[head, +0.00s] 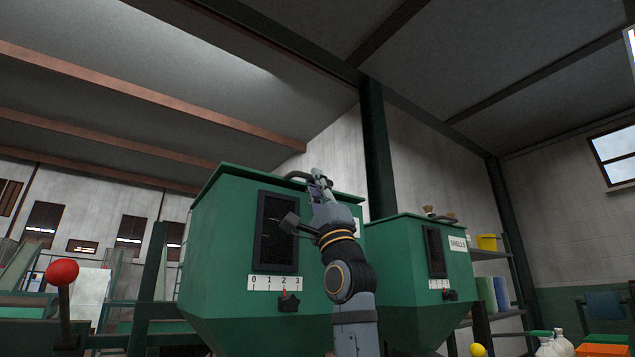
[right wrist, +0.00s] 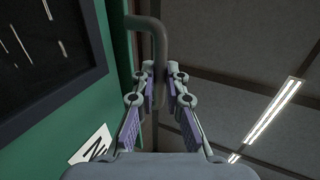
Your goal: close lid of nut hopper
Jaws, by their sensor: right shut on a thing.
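The nut hopper (head: 225,240) is the large green bin in the middle of the head view, with a dark window on its front. Its green lid (head: 245,172) shows as a thin edge along the top; from this low angle I cannot tell if it is fully seated. A grey bar handle (head: 298,175) is at the lid's front edge. My right gripper (head: 317,180) is shut on this handle. In the right wrist view, the fingers (right wrist: 161,80) pinch the handle bar (right wrist: 158,38) from both sides. My left gripper is out of view.
A second green hopper (head: 405,270) labelled SHELLS stands to the right, with a handle on top. A green post (head: 375,150) rises behind, between the hoppers. A red-knobbed lever (head: 62,271) stands at the left. Shelves with a yellow bin (head: 487,241) are at the right.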

